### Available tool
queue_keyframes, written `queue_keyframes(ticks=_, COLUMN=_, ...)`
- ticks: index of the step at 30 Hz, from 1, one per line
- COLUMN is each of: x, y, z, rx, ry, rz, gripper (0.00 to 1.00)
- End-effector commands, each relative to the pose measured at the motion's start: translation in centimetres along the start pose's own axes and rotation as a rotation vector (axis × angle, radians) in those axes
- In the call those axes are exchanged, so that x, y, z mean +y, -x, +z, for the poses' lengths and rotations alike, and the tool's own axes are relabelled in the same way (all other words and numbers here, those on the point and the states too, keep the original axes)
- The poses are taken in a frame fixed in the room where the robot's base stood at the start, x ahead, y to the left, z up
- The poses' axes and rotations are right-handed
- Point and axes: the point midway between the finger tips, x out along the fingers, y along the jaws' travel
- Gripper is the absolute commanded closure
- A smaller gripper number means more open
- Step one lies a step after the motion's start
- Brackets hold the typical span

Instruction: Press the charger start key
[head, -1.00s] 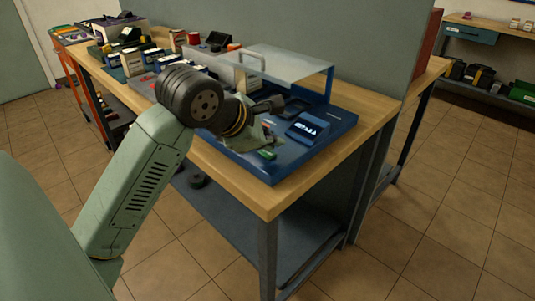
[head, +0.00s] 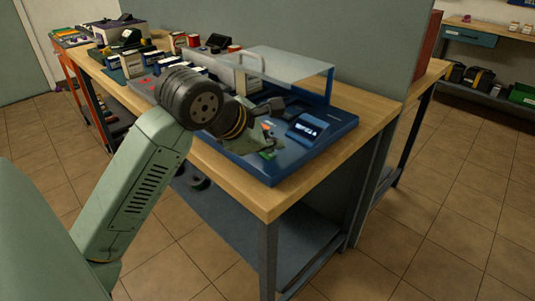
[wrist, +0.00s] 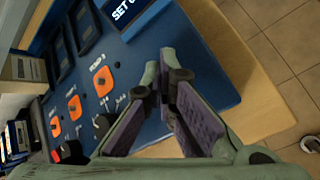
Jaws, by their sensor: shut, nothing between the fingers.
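The blue charger panel (head: 325,138) lies on the bench, with a lit display block (head: 305,129) on it. Part of the display reads "SET" (wrist: 122,10). A small green piece (head: 267,154) shows on the panel near my gripper in the head view. My gripper (wrist: 164,72) is shut and empty, its tips over the panel, right of the nearest orange key. Contact cannot be told; the fingers hide the panel behind them.
Boxes and small goods crowd the wooden bench (head: 365,103) to the left. A grey-green partition (head: 350,35) stands behind. The floor (head: 430,200) at right is clear.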

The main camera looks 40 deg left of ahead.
Motion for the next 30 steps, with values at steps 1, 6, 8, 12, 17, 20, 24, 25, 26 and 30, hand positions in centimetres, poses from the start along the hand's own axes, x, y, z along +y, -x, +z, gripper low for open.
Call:
queue_keyframes(ticks=1, x=-0.1, y=-0.1, z=-0.1, rx=0.0, ry=0.0, rz=0.0, gripper=1.0)
queue_keyframes(ticks=6, x=-0.1, y=-0.2, z=-0.1, rx=0.0, ry=0.0, rz=-0.001, gripper=1.0)
queue_keyframes(ticks=8, x=-0.1, y=-0.2, z=-0.1, rx=0.0, ry=0.0, rz=-0.001, gripper=1.0)
queue_keyframes(ticks=12, x=-0.1, y=-0.2, z=-0.1, rx=0.001, ry=0.0, rz=-0.001, gripper=1.0)
queue_keyframes(ticks=17, x=-0.1, y=-0.1, z=-0.1, rx=0.001, ry=0.0, rz=-0.001, gripper=1.0)
queue_keyframes(ticks=20, x=0.0, y=0.0, z=0.0, rx=0.001, ry=0.0, rz=-0.001, gripper=1.0)
queue_keyframes(ticks=24, x=0.3, y=0.5, z=0.3, rx=0.001, ry=-0.001, rz=0.0, gripper=1.0)
queue_keyframes(ticks=25, x=0.4, y=0.6, z=0.4, rx=0.001, ry=-0.001, rz=0.0, gripper=1.0)
queue_keyframes(ticks=26, x=0.5, y=0.7, z=0.5, rx=0.001, ry=-0.001, rz=0.001, gripper=1.0)
queue_keyframes(ticks=30, x=0.7, y=0.9, z=0.7, rx=0.0, ry=0.0, rz=0.0, gripper=1.0)
